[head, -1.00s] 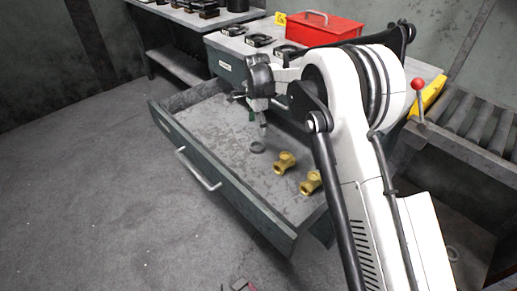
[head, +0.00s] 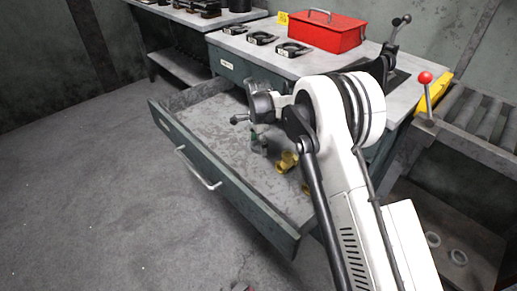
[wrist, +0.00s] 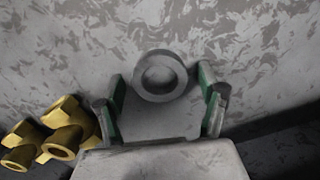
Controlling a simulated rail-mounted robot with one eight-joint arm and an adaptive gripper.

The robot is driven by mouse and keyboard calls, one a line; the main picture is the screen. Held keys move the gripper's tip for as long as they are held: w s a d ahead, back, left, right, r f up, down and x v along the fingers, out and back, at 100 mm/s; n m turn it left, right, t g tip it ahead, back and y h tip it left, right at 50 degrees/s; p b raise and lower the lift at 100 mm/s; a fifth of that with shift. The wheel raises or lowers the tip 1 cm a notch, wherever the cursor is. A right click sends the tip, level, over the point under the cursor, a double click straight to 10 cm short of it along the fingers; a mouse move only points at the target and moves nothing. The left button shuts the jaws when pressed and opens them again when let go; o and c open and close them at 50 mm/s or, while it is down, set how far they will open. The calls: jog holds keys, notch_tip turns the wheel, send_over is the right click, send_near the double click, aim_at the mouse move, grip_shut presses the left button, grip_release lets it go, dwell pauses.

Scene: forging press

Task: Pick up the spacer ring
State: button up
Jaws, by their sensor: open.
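The spacer ring (wrist: 161,76) is a dark grey ring lying flat on the worn drawer floor, near the middle of the wrist view. In the head view it is hidden, with my gripper (head: 258,145) over the place where it lay. My gripper (wrist: 164,100) is open and empty. Its two green-lined fingers stand left and right of the ring in the wrist view, with the ring a little beyond the fingertips. I cannot tell the height left between them.
Brass fittings (head: 286,162) lie in the open drawer (head: 215,195), right of my gripper; they show lower left in the wrist view (wrist: 62,142). A red toolbox (head: 327,34) and black parts stand on the bench above. Two other rings (head: 433,239) lie on a low shelf at right.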

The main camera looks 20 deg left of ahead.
jog(key=c, duration=1.5)
jog(key=shift+r, duration=0.15)
jog(key=shift+c, duration=0.2)
